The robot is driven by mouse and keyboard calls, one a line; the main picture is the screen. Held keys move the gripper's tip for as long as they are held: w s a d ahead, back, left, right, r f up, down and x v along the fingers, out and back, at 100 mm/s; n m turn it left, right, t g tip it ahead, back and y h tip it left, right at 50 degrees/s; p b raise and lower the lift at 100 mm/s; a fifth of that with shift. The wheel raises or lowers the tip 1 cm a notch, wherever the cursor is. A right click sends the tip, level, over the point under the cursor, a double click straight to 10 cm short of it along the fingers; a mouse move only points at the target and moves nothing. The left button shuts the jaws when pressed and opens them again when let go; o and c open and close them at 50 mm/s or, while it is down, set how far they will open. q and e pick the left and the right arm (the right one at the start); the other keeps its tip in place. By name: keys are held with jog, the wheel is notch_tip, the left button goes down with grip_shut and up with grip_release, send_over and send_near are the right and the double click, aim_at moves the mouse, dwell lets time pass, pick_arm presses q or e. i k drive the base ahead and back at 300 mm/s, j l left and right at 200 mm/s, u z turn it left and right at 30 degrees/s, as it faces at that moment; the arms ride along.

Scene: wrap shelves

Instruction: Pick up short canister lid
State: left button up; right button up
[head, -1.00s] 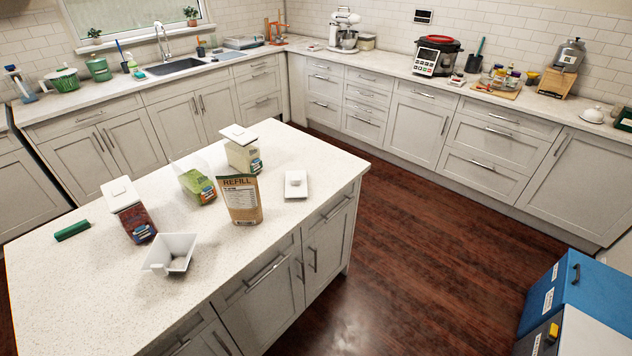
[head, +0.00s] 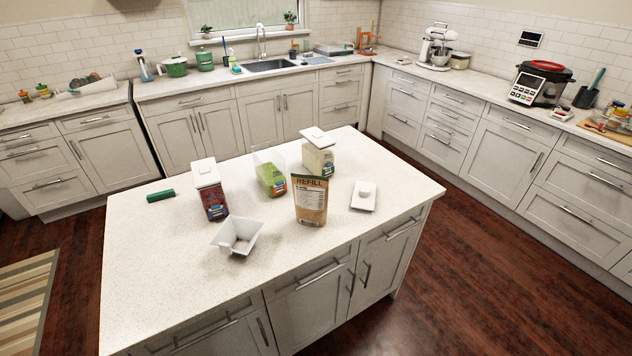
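A white square lid with a raised knob (head: 364,195) lies on the island top, right of the refill pouch and apart from it. A clear canister with green contents (head: 269,175) stands without a lid behind the pouch. A canister with dark red contents (head: 211,191) has a white lid on at the left. A canister with pale contents (head: 318,155) has a white lid on at the back. Neither of my grippers is in view.
The brown refill pouch (head: 310,201) stands upright on the island (head: 170,270). A white square scoop (head: 237,237) and a green cylinder (head: 160,196) lie there too. The island's front left and right end are clear. Dark wood floor (head: 470,270) is open on the right.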

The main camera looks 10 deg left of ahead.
aim_at(358, 203)
jog(key=i+l+u, duration=0.1)
jog(key=u, duration=0.35)
jog(key=i+l+u, duration=0.1)
jog(key=u, duration=0.35)
jog(key=i+l+u, duration=0.1)
jog(key=l, duration=0.3)
jog(key=i+l+u, duration=0.15)
jog(key=l, duration=0.3)
jog(key=i+l+u, duration=0.1)
jog(key=l, duration=0.35)
jog(key=i+l+u, duration=0.1)
jog(key=l, duration=0.35)
jog(key=i, duration=0.05)
